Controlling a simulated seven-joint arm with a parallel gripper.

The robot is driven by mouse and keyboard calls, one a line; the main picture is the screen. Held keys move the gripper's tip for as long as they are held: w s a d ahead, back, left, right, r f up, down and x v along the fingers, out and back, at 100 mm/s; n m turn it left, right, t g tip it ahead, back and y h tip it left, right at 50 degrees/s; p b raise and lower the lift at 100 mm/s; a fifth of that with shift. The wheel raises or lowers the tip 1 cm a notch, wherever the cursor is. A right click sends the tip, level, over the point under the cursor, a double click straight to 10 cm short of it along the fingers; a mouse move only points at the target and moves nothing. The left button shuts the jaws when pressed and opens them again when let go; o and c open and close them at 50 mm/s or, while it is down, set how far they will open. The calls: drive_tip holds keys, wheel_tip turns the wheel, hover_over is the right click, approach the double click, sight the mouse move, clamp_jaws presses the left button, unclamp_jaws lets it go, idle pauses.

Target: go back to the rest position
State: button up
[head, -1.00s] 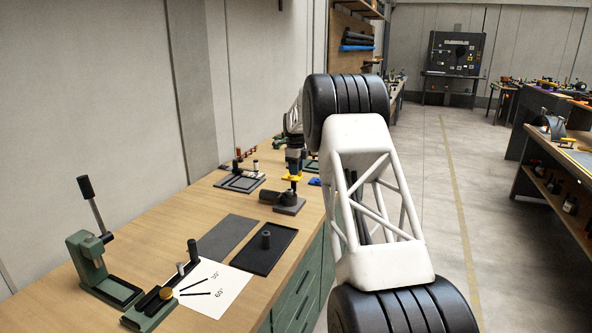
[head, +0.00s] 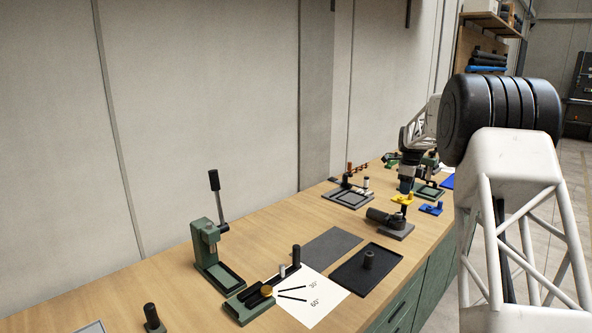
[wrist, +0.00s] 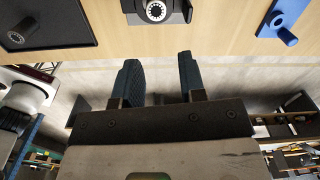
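My gripper (head: 406,184) hangs over the back part of the bench in the head view, just above and behind a dark grey stand (head: 396,230) with a cylinder lying on it. In the wrist view my gripper (wrist: 160,78) has its two blue-black fingers apart, with nothing between them. The stand (wrist: 155,10) shows beyond the fingertips, cut by the top edge. A yellow piece (head: 402,198) appears close below the gripper in the head view; I cannot tell whether they touch.
On the wooden bench (head: 180,255) are a black tray with a post (head: 367,270), a grey mat (head: 331,246), an angle sheet (head: 318,305), a green lever press (head: 212,255) and a blue bracket (head: 431,209). A wall (head: 200,120) runs behind the bench.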

drive_tip(key=s+a+r+n, duration=0.4)
drive_tip(key=s+a+r, duration=0.1)
drive_tip(key=s, duration=0.6)
drive_tip(key=s+a+r+n+t, duration=0.1)
drive_tip(key=s+a+r+n, duration=0.4)
drive_tip(key=s, duration=0.6)
drive_tip(key=s+a+r+n, duration=0.4)
drive_tip(key=s+a, duration=0.2)
drive_tip(key=s, duration=0.5)
drive_tip(key=s+a+f+n, duration=0.2)
drive_tip(key=s+f+n, duration=0.1)
drive_tip(key=s, duration=0.8)
drive_tip(key=s+a+f+n+t, duration=0.1)
drive_tip(key=s+a+f+n, duration=0.2)
drive_tip(key=s, duration=0.9)
drive_tip(key=s+a+f+n, duration=0.2)
drive_tip(key=s+n, duration=0.4)
drive_tip(key=s, duration=0.6)
drive_tip(key=shift+a+f, duration=0.2)
drive_tip(key=shift+f, duration=0.7)
